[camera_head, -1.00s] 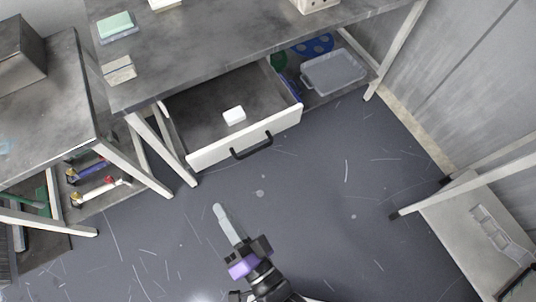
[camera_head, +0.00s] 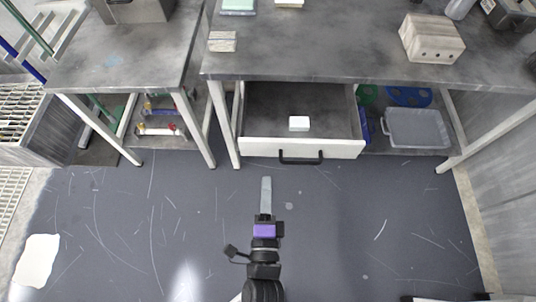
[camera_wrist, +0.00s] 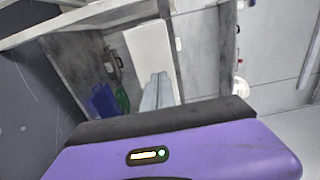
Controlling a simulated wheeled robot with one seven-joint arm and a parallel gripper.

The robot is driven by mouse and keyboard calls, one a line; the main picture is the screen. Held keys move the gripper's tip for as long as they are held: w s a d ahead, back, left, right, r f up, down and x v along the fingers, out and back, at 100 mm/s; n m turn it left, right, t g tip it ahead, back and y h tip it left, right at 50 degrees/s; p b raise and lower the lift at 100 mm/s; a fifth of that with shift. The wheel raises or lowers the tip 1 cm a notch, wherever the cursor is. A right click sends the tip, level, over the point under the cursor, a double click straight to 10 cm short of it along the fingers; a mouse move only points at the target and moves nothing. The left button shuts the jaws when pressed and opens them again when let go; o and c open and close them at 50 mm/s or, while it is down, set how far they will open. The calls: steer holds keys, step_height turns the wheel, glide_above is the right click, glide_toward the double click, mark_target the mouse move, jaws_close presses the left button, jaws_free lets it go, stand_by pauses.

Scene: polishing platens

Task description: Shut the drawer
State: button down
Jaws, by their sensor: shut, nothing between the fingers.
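The drawer (camera_head: 262,148) hangs open under the grey workbench (camera_head: 330,60), with a white front and a black bar handle (camera_head: 301,160). A small white block (camera_head: 299,123) lies inside it. My gripper (camera_head: 266,181) is shut and empty, in front of the drawer and a little left of the handle, apart from it. In the wrist view, the shut grey fingers (camera_wrist: 157,90) show beyond my purple wrist body, over a white panel (camera_wrist: 150,48) that looks like the drawer front.
A grey bin (camera_head: 418,129) and blue and green parts sit on the low shelf right of the drawer. Bench legs (camera_head: 222,125) stand left of the drawer. A wooden block (camera_head: 432,38) is on the bench. The floor before the drawer is clear.

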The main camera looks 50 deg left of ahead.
mark_target(267, 147)
steer(key=x, duration=0.8)
steer(key=shift+w+a+p, duration=0.1)
steer(key=shift+a+p, duration=0.15)
steer(key=shift+p, duration=0.15)
steer(key=shift+w, duration=0.1)
steer(key=shift+w+a, duration=0.15)
steer(key=shift+a, duration=0.15)
steer(key=b+x, duration=0.9)
steer(key=x, duration=1)
steer(key=shift+w+a+f, duration=0.15)
steer(key=shift+w+a, duration=0.05)
steer(key=shift+a, duration=0.1)
steer(key=shift+w+a+b, duration=0.2)
steer(key=shift+a+b, duration=0.05)
steer(key=shift+b, duration=0.15)
steer(key=shift+w+a+r, duration=0.15)
steer(key=shift+r, duration=0.25)
